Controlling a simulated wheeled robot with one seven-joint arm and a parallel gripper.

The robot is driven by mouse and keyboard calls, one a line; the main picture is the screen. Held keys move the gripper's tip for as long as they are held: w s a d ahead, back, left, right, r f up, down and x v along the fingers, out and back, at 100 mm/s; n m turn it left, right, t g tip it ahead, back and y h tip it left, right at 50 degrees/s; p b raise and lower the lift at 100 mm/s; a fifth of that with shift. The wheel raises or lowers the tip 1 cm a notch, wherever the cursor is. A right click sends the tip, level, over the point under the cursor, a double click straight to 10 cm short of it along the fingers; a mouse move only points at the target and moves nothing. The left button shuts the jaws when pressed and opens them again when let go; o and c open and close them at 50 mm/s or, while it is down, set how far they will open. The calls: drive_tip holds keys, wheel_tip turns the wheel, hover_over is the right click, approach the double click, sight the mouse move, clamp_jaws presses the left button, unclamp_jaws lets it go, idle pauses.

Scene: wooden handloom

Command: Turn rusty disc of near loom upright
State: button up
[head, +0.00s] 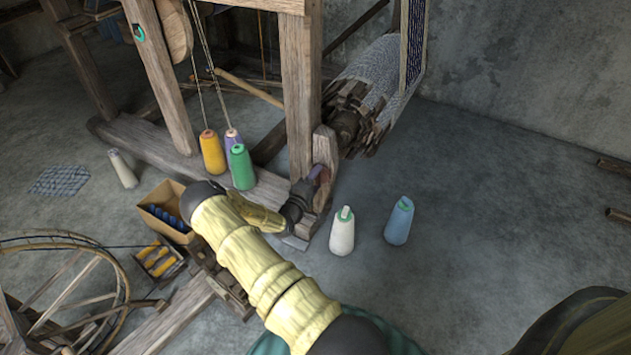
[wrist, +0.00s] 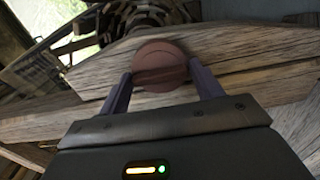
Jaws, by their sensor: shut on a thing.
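The rusty disc (wrist: 161,54) is a round, reddish-brown piece on a wooden beam of the near loom (head: 301,95). A raised bar crosses it, lying nearly level in the wrist view. My gripper (wrist: 160,70) has its two purple fingers on either side of the disc, shut on it at the bar's ends. In the head view my gripper (head: 320,174) is at the lower part of the loom's front post.
A white cone (head: 342,235) and a blue cone (head: 398,222) stand on the floor right of my arm. Yellow (head: 212,153) and green (head: 241,168) cones stand behind it. A cardboard box (head: 166,205) and a spinning wheel (head: 60,290) are at left.

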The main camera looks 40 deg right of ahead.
drive_tip(key=shift+a+f, duration=0.1)
idle(0.4)
drive_tip(key=o, duration=0.9)
drive_tip(key=shift+c, duration=0.2)
drive_tip(key=p+v, duration=0.5)
drive_tip(key=v, duration=1.2)
drive_tip(key=shift+a+p, duration=0.2)
drive_tip(key=shift+p, duration=0.15)
drive_tip(key=shift+s, duration=0.1)
